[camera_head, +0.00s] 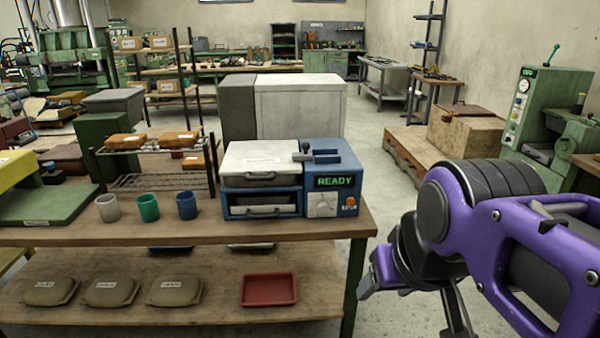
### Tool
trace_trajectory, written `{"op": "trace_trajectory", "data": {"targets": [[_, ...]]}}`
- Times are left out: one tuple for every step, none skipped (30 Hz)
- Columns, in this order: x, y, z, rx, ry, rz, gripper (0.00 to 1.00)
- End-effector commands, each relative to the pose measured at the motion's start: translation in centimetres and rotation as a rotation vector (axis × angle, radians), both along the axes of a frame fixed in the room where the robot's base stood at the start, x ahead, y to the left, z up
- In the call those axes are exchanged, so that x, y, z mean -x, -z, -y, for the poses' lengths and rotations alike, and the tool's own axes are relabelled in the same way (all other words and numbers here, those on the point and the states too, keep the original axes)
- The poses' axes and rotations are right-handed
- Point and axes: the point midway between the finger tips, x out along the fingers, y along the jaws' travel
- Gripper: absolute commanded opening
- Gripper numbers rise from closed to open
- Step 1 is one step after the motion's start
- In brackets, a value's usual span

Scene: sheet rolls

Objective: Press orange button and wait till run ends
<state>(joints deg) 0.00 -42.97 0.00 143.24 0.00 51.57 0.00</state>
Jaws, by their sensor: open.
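A blue and white machine (262,165) stands on the right part of the wooden bench. Its small display (335,181) reads "READY" in green. The orange button (351,202) is at the lower right of its front panel, beside a white dial (322,205). My purple and black arm comes in from the right. My gripper (415,300) is open, to the right of the bench, lower than the button and apart from it. Part of the gripper is hidden by my own arm.
Three cups, grey (108,208), green (148,207) and blue (186,206), stand left of the machine near a wire rack (155,180). The bench's lower shelf holds a red tray (268,290) and several labelled bags (110,292). A green machine (545,115) stands at right.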

Motion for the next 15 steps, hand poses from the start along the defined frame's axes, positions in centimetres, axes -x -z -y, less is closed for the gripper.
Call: {"op": "trace_trajectory", "data": {"targets": [[0.0,0.0,0.0,0.0,0.0,0.0,0.47],[0.0,0.0,0.0,0.0,0.0,0.0,0.42],[0.0,0.0,0.0,0.0,0.0,0.0,0.35],[0.0,0.0,0.0,0.0,0.0,0.0,0.29],[0.0,0.0,0.0,0.0,0.0,0.0,0.24],[0.0,0.0,0.0,0.0,0.0,0.0,0.17],[0.0,0.0,0.0,0.0,0.0,0.0,0.11],[0.0,0.0,0.0,0.0,0.0,0.0,0.06],[0.0,0.0,0.0,0.0,0.0,0.0,0.0],[0.0,0.0,0.0,0.0,0.0,0.0,0.0],[0.0,0.0,0.0,0.0,0.0,0.0,0.0],[0.0,0.0,0.0,0.0,0.0,0.0,0.0],[0.0,0.0,0.0,0.0,0.0,0.0,0.0],[0.0,0.0,0.0,0.0,0.0,0.0,0.0],[0.0,0.0,0.0,0.0,0.0,0.0,0.0]]}}
